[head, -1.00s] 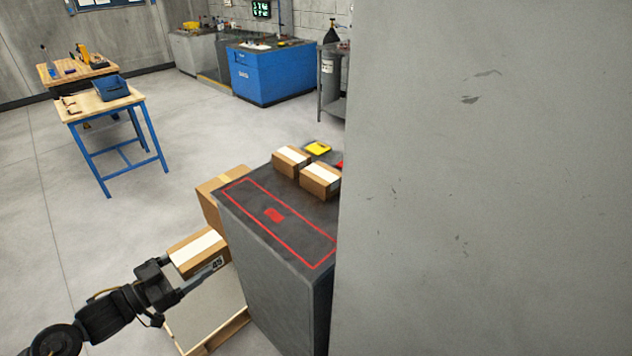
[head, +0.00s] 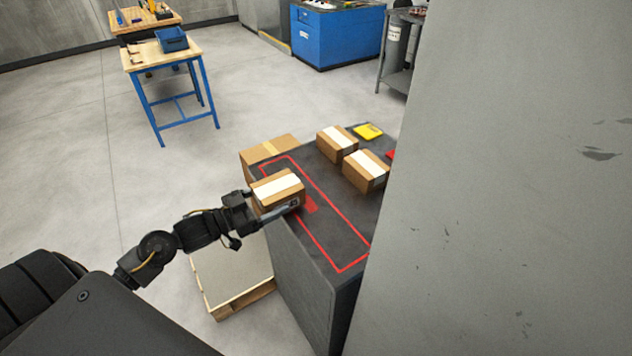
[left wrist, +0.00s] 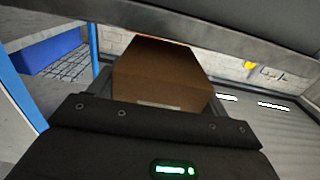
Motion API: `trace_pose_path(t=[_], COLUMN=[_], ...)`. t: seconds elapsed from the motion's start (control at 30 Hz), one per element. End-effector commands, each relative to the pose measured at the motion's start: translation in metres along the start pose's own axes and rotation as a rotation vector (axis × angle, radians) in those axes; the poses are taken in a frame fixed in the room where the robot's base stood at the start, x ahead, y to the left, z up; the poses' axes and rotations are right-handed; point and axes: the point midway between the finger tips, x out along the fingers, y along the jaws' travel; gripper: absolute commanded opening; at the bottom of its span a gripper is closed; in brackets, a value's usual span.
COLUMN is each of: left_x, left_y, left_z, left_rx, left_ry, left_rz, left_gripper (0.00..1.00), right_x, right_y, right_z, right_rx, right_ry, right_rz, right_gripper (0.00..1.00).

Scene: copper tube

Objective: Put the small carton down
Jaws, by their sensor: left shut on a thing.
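The small carton (head: 277,193) is brown with a white strip on top. My left gripper (head: 268,209) is shut on it, with a finger along its near side. In the head view the carton overlaps the left part of the red-outlined area on the dark counter top (head: 330,238); I cannot tell whether it touches the surface. In the left wrist view the carton (left wrist: 165,75) fills the space beyond the gripper (left wrist: 160,104). My right gripper is not in view.
Two similar cartons (head: 337,144) (head: 366,172) and a yellow item (head: 368,131) stand farther back on the counter. A larger box (head: 268,150) is behind its left edge, and a pallet (head: 240,300) lies on the floor. A grey wall (head: 520,200) blocks the right.

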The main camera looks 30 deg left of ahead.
Motion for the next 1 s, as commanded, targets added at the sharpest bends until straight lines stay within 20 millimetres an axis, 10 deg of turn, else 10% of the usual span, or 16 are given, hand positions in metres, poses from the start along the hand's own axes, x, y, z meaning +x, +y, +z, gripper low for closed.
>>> trace_pose_path(t=[0.3, 1.0], left_x=[0.066, 0.112], left_y=[-0.001, -0.001], left_z=[-0.003, 0.013], left_rx=[0.000, 0.000], left_ry=[0.004, 0.002], left_rz=[-0.002, -0.001], left_gripper=[0.44, 0.44], right_x=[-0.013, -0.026], right_y=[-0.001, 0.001], right_z=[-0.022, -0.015], right_rx=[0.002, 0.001], right_ry=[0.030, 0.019], right_rz=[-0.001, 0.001], right_gripper=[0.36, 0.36])
